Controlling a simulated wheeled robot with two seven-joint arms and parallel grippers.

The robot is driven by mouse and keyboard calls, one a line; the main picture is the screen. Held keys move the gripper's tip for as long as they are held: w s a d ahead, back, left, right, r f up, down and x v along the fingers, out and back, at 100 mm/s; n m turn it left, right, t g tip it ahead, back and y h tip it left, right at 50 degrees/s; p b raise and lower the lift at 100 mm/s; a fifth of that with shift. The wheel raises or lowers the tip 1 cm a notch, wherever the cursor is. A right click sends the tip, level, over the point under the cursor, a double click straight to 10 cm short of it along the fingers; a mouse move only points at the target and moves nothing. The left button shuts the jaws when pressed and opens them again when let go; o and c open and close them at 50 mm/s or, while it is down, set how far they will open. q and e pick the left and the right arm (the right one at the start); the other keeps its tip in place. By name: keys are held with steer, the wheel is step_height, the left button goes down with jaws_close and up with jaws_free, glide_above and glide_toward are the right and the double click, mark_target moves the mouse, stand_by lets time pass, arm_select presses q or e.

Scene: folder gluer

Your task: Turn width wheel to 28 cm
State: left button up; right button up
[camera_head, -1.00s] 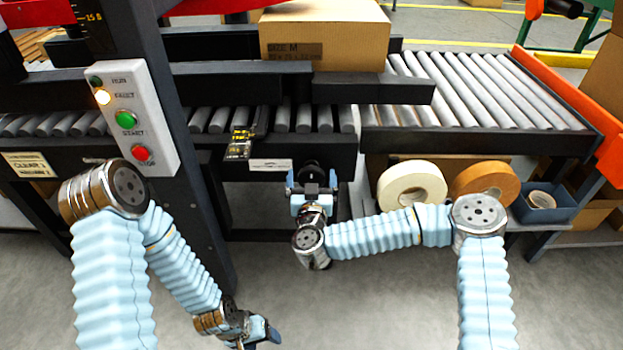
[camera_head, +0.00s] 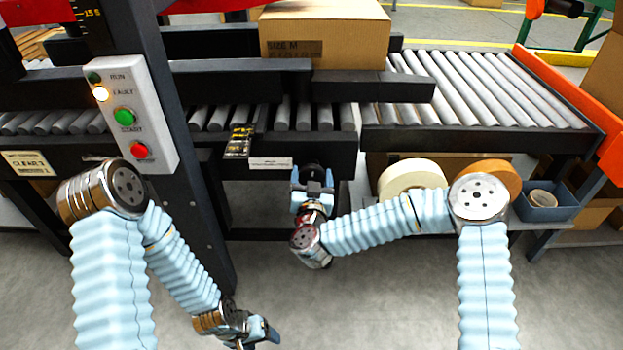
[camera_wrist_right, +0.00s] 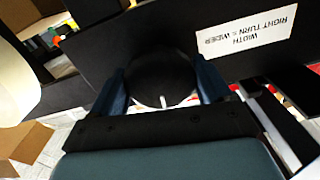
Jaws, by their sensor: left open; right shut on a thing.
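The width wheel (camera_wrist_right: 160,78) is a dark round knob under the conveyor's front rail. In the right wrist view it sits between the two blue fingers of my right gripper (camera_wrist_right: 163,88), which is shut on it; a small white mark shows on its lower edge. In the head view my right gripper (camera_head: 313,182) is at the wheel, which is mostly hidden behind it. A scale with yellow marks (camera_head: 238,141) sits on the rail to the left; its reading is too small to tell. My left gripper (camera_head: 262,335) is open and empty, low above the floor.
A label reading "WIDTH RIGHT TURN = WIDER" (camera_wrist_right: 245,30) is beside the wheel. A control panel (camera_head: 130,118) with a lit amber lamp is on the left post. A carton (camera_head: 325,35) sits above the rollers. Tape rolls (camera_head: 410,177) and a blue bin (camera_head: 541,202) are at right.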

steer(key=shift+m+b, duration=0.6)
steer(key=shift+m, duration=0.2)
steer(key=m+b, duration=0.6)
steer(key=b, duration=0.1)
steer(key=m+b, duration=0.3)
steer(key=m, duration=0.1)
steer(key=shift+f, duration=0.25)
steer(key=shift+r+m+b, duration=0.1)
steer(key=shift+m+b, duration=1.05)
steer(key=shift+m, duration=0.05)
steer(key=shift+r+m+b, duration=0.1)
steer(key=shift+m+b, duration=0.25)
steer(key=shift+m, duration=0.75)
steer(key=o, duration=1)
steer(key=s, duration=1.3)
steer(key=shift+s, duration=0.4)
